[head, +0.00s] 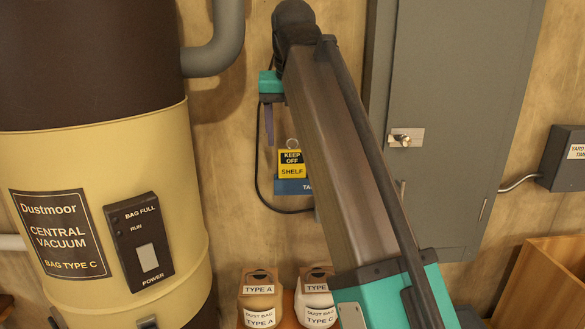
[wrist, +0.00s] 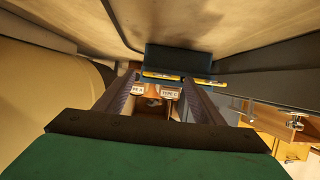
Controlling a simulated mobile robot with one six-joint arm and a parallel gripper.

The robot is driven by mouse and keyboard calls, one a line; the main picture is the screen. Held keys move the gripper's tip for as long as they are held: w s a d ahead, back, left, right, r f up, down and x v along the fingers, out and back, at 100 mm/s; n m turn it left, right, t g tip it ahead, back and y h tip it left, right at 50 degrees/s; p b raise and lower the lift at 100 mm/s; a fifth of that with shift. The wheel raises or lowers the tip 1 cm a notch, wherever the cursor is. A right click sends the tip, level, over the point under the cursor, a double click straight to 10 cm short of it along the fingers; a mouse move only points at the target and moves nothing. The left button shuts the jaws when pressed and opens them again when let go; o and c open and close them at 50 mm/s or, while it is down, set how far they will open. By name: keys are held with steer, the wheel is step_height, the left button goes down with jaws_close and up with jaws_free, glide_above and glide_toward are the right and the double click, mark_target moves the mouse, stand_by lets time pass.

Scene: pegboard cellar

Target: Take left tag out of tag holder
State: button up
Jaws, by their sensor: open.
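A yellow and black tag (head: 291,165) reading KEEP OFF SHELF hangs by a ring at the blue tag holder (head: 293,187) on the wall, left of my arm. In the wrist view the holder (wrist: 178,58) is a dark blue block, with the thin yellow edges of a left tag (wrist: 160,76) and a right tag (wrist: 203,82) along it. In the head view my arm hides the holder's right part and the right tag. My gripper (wrist: 160,85) is open and empty, its fingers pointing toward the holder, the left tag's edge ahead between them. It shows above the tag in the head view (head: 268,112).
A cream vacuum canister (head: 150,200) stands close on the left. A grey cabinet (head: 455,110) is on the right, with a wooden box (head: 545,285) lower right. TYPE A (head: 260,295) and TYPE C (head: 316,290) dust bags stand below the holder. A dark cable loops beside the holder.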

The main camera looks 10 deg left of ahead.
mark_target(292, 149)
steer(key=shift+f, duration=0.1)
steer(key=p+x, duration=0.2)
steer(key=x, duration=0.1)
steer(key=shift+d+f+p, duration=0.15)
steer(key=shift+d+p, duration=0.05)
steer(key=shift+p, duration=0.2)
steer(key=shift+x, duration=0.9)
steer(key=c, duration=0.7)
